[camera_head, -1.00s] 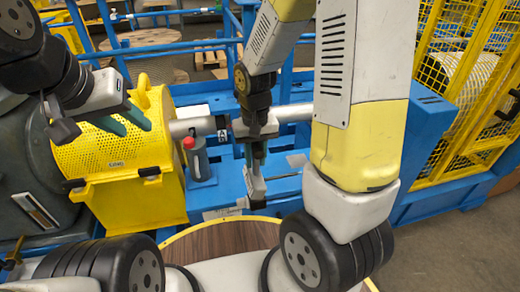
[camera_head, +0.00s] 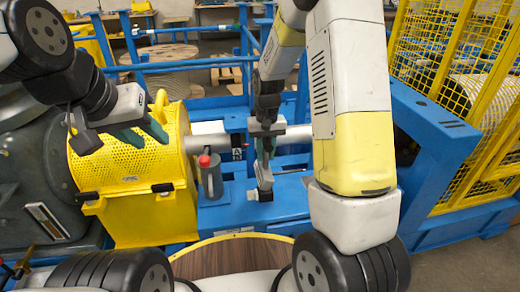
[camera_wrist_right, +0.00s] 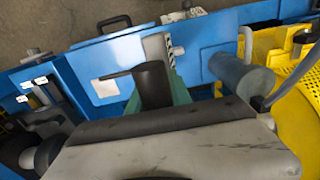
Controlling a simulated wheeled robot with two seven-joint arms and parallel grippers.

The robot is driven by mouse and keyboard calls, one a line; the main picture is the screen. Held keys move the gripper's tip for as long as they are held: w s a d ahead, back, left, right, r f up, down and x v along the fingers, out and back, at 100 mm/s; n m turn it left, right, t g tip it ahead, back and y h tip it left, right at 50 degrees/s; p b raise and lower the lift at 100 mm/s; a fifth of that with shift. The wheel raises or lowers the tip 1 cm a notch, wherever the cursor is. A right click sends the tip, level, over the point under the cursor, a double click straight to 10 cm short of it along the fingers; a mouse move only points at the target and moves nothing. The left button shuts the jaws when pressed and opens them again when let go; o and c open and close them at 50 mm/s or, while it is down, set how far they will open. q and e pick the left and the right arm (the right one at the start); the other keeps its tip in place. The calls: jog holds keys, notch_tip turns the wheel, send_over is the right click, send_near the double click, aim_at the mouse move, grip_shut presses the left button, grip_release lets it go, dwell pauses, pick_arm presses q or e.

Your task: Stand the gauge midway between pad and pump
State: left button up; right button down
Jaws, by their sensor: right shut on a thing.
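My right gripper (camera_head: 264,150) is shut on the gauge (camera_head: 264,178), a slim pale piece with a dark foot. It hangs below the fingers, upright or nearly so, over the blue bench. In the right wrist view the gauge (camera_wrist_right: 158,48) shows partly, with a black-and-white scale, beyond the right gripper (camera_wrist_right: 168,92). The pump (camera_head: 211,178), a grey cylinder with a red knob, stands left of the gauge. The pump also shows in the wrist view (camera_wrist_right: 240,76). The pale square pad (camera_wrist_right: 107,88) lies on the gauge's other side; my arm hides it in the head view. My left gripper (camera_head: 122,136) is open and empty.
The yellow perforated guard (camera_head: 140,185) stands left of the pump. A grey shaft (camera_head: 205,146) runs behind the pump and right gripper. A yellow mesh fence (camera_head: 465,85) stands at the right.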

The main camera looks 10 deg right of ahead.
jog(key=shift+w, duration=0.8)
jog(key=shift+w+d+f, duration=0.1)
jog(key=shift+w+f, duration=0.05)
jog(key=shift+w, duration=0.05)
jog(key=shift+f, duration=1.8)
jog(key=c, duration=1.2)
grip_release()
jog(key=shift+s, duration=0.1)
jog(key=shift+o, duration=0.2)
